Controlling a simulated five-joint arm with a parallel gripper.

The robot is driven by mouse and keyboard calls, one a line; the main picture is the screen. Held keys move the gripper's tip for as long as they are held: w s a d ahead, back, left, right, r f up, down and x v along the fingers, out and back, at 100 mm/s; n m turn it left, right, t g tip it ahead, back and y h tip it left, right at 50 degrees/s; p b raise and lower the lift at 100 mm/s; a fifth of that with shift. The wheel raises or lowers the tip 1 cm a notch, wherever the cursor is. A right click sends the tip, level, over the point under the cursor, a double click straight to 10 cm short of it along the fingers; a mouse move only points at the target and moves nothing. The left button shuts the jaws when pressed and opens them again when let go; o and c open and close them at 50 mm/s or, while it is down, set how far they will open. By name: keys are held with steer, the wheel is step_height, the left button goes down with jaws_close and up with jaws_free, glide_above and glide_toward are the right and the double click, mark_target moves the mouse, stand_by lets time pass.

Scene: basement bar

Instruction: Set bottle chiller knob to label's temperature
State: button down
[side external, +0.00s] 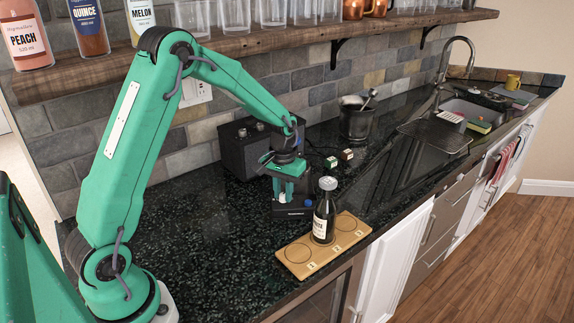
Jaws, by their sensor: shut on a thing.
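The bottle chiller (292,211) is a low, dark unit on the black counter, left of the bottle. My gripper (286,195) points down over it, shut on its knob. The fingers mostly hide the knob, so its setting cannot be read. A dark bottle (325,212) with a pale label and a light cap stands upright on a wooden board (297,256), at the middle of its numbered round spots. The label text is too small to read for a temperature. My gripper is left of the bottle and apart from it.
A black speaker-like box (236,152) stands behind the chiller. Two small cubes (338,157) and a dark bucket (355,122) are farther back. A wooden shelf (250,38) with bottles and glasses hangs above. The counter (215,230) is clear left of the board.

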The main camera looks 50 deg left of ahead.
mark_target(283, 194)
steer(key=m, duration=0.4)
steer(key=shift+m, duration=0.4)
steer(key=c, duration=1.3)
jaws_free()
steer(key=shift+o, duration=0.2)
steer(key=shift+r, duration=0.1)
step_height(283, 194, up, 7)
steer(key=shift+f, duration=0.1)
steer(key=shift+r, duration=0.45)
